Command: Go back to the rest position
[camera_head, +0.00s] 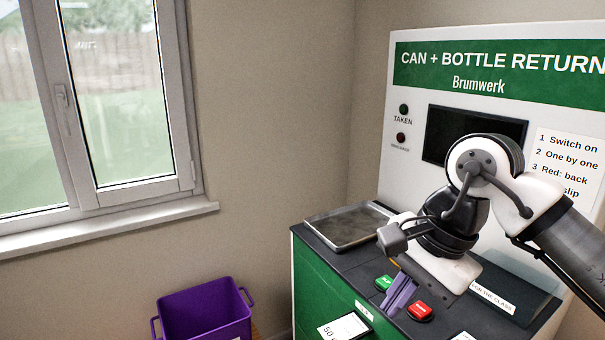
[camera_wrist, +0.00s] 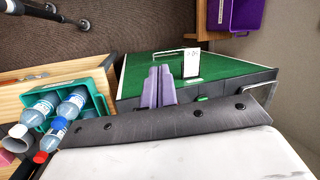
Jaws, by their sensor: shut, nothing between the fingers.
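My gripper (camera_head: 393,306) is shut and empty, with its purple fingers pointing down over the dark counter (camera_head: 352,262) of the can and bottle return machine. In the head view the fingers are between a green button (camera_head: 384,283) and a red button (camera_head: 420,311). I cannot tell whether the fingertips touch anything. In the wrist view the gripper (camera_wrist: 160,69) shows its two purple fingers side by side in front of the green cabinet front. My arm reaches in from the right and hides part of the machine panel and counter.
A metal tray (camera_head: 345,226) lies on the counter's back left. A dark box labelled "FOR THE CLASS" (camera_head: 520,285) is at the right. A purple crate (camera_head: 203,312) stands lower left. The wrist view shows a green crate (camera_wrist: 104,83) with bottles on a wooden surface.

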